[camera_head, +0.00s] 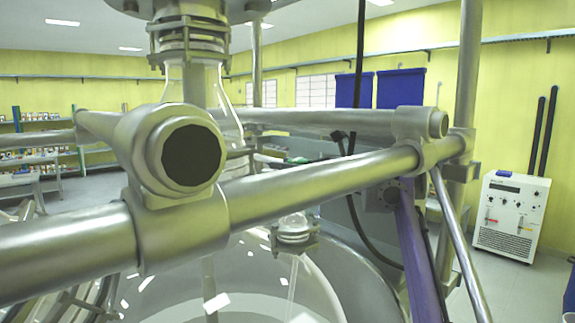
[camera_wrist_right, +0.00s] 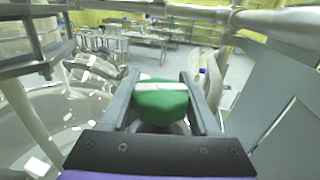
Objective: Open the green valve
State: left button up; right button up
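The green valve (camera_wrist_right: 161,104) is a rounded green knob with a pale bar across its top, seen in the right wrist view. My right gripper (camera_wrist_right: 160,82) has one grey finger on each side of it. The knob fills the gap and both fingers appear to touch its sides, so the gripper looks shut on it. In the head view, a small patch of green shows behind the metal frame bar, where the valve and gripper are mostly hidden. My left gripper is in neither view.
Thick metal frame bars (camera_head: 310,178) cross the head view in front of a glass vessel (camera_head: 250,285). A black cable (camera_head: 358,205) hangs behind the bars. A white control unit (camera_head: 511,217) stands by the yellow wall at right. Tables (camera_wrist_right: 150,47) stand beyond the wrist, with open floor before them.

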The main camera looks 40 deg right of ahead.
jog(key=o, duration=0.4)
jog(key=shift+o, duration=0.2)
jog(key=v, duration=0.7)
jog(key=shift+s+b, duration=0.3)
jog(key=shift+b, duration=0.1)
